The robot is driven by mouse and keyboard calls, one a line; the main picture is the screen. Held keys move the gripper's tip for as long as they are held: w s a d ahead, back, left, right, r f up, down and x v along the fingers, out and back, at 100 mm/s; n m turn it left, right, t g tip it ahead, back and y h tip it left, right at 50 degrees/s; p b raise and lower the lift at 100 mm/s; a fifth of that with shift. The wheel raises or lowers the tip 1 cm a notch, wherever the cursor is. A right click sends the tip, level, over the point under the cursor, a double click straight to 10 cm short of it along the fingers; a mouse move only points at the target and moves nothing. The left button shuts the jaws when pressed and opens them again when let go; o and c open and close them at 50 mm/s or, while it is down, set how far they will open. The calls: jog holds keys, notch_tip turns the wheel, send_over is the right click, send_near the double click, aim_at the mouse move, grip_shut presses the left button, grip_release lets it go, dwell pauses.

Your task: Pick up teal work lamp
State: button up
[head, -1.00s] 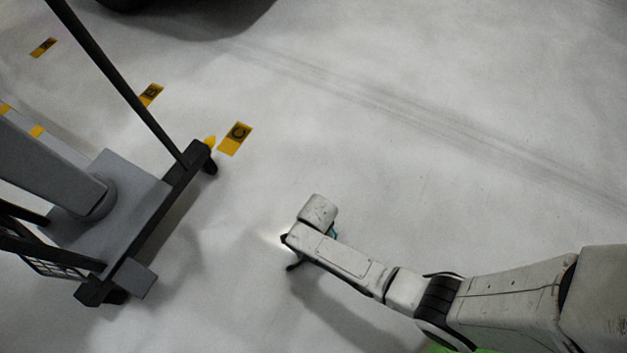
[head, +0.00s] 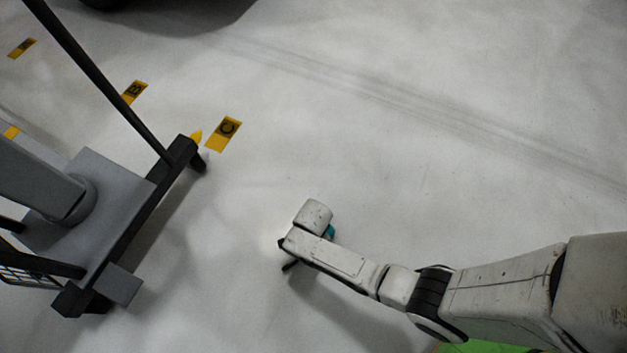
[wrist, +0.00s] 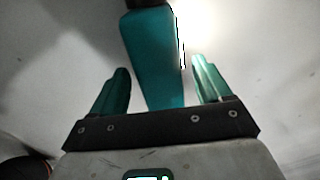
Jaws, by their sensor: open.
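The teal work lamp (wrist: 153,62) shows in the wrist view as a long teal body, with a bright patch of light on the floor beside its upper right. Its lower end lies between the two fingers of my gripper (wrist: 161,88), with a gap on both sides. The fingers are open, and I cannot see them touching the lamp. In the head view a small teal piece of the lamp (head: 329,231) shows beside the end of my arm; the rest is hidden behind the arm. My gripper's fingers are mostly hidden in the head view.
A wheeled grey stand (head: 125,215) with a dark pole (head: 95,78) is at the left. Yellow floor markers, including one marked C (head: 223,134), lie past it. A dark round object (head: 170,8) is at the top. The pale floor around my gripper is clear.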

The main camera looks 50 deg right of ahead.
jog(key=shift+c, duration=0.3)
jog(key=c, duration=1.2)
jog(key=shift+r, duration=0.1)
jog(key=shift+c, duration=0.9)
jog(key=shift+r, duration=0.1)
